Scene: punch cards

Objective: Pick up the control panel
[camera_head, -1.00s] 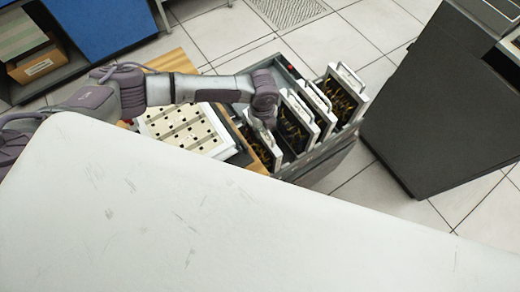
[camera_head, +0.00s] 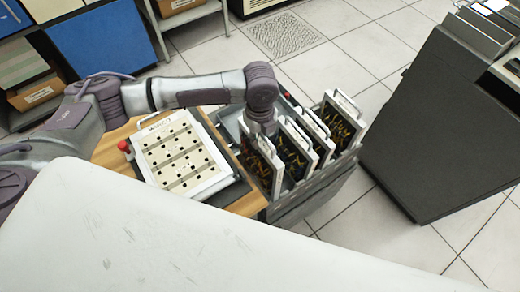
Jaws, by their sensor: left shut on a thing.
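Several control panels stand upright in a row in a grey bin; each has a white frame with a top handle and a dark, wired face. My left gripper (camera_head: 264,127) is at the top of the leftmost control panel (camera_head: 264,168) and shut on it. My gripper and wrist hide the panel's handle and the fingertips. This panel is still among the others, its lower part close to the bin. The other control panels (camera_head: 298,150) stand to its right, apart from the gripper. My right gripper is not in view.
The grey bin (camera_head: 312,200) stands beside a wooden table (camera_head: 112,155). On the table lies a white perforated panel (camera_head: 184,156) on a dark base with a red knob (camera_head: 124,146). A dark grey machine (camera_head: 435,130) stands at right. Tiled floor (camera_head: 365,220) lies between.

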